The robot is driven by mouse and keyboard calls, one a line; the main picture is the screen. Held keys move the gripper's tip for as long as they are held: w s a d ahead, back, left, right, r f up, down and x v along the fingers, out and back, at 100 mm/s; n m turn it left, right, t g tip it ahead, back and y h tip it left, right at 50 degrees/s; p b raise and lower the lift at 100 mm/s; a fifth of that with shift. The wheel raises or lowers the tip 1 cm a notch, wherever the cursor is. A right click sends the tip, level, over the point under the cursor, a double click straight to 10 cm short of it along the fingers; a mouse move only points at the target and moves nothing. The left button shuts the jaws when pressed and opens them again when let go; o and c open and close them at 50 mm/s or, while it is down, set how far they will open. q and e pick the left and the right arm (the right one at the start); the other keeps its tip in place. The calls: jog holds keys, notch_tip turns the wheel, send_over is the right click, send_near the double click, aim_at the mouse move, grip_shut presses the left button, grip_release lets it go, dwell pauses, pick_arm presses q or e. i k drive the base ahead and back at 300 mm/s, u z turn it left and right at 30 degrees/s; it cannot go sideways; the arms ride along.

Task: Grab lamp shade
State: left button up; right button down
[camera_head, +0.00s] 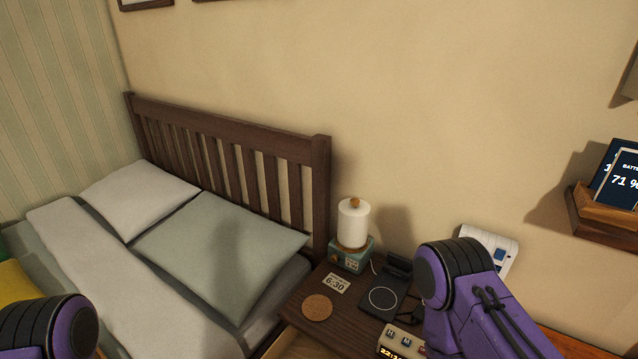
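A white cylindrical lamp shade (353,224) with a small wooden knob on top sits on a teal lamp base (349,257). The lamp stands upright on the dark wooden nightstand (343,313), beside the bed's headboard. My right arm's purple link shows at the lower right, to the right of the lamp and apart from it. A purple link of my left arm shows at the lower left corner. Neither gripper is in the picture.
The nightstand holds a round cork coaster (317,307), a card reading 6:30 (336,284), a black charging pad (384,299) and a clock (401,342). The dark headboard (321,190) rises left of the lamp. A white wall device (491,245) and a shelf (603,214) are at right.

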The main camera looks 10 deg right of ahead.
aim_at(354, 213)
jog(key=u, duration=0.95)
jog(key=i, duration=0.95)
jog(key=z, duration=2.95)
